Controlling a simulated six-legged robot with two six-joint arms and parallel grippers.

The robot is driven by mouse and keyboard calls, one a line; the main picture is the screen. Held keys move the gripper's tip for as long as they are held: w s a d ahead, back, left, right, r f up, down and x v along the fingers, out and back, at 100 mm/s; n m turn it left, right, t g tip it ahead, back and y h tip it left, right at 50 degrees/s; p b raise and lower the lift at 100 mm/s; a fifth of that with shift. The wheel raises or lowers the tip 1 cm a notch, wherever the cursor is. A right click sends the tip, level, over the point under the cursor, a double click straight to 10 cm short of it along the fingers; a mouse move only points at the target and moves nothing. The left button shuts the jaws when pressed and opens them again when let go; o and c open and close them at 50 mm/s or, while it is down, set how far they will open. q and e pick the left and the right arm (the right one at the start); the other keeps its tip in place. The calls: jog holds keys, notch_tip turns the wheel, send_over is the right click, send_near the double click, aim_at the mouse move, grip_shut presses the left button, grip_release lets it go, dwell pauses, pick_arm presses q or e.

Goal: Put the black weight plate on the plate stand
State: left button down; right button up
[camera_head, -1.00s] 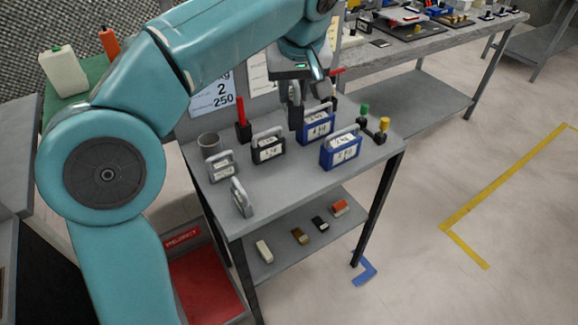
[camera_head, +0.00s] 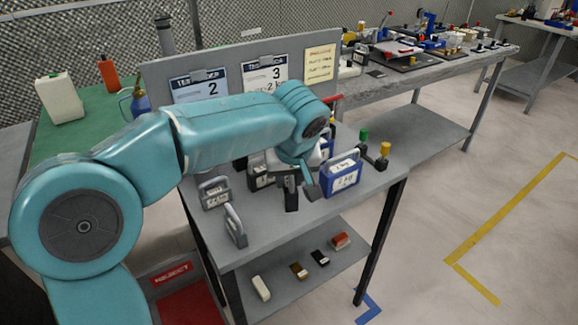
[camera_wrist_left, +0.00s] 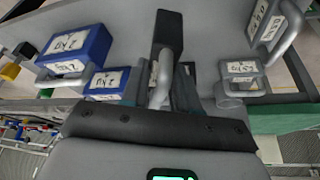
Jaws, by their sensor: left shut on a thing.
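My left gripper (camera_head: 300,183) reaches down over the middle of the grey table. It is shut on the grey handle of a narrow black slab (camera_head: 291,194), seen edge-on, which I take as the black weight plate. In the left wrist view the slab (camera_wrist_left: 166,32) lies in the middle, its handle (camera_wrist_left: 155,82) between the jaws. I cannot pick out the plate stand for sure. My right gripper is out of view.
A blue plate (camera_head: 341,178) stands close right of the gripper; another is mostly hidden behind the hand. Two grey plates (camera_head: 214,193) (camera_head: 236,226) stand to the left. The table's front strip is clear.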

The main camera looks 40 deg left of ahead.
aim_at(289, 192)
pick_arm(q)
notch_tip(289, 192, down, 4)
jog(key=shift+w+f+b, duration=0.1)
jog(key=shift+b, duration=0.45)
jog(key=c, duration=0.8)
grip_release()
jog(key=shift+f, duration=0.1)
jog(key=shift+c, duration=0.2)
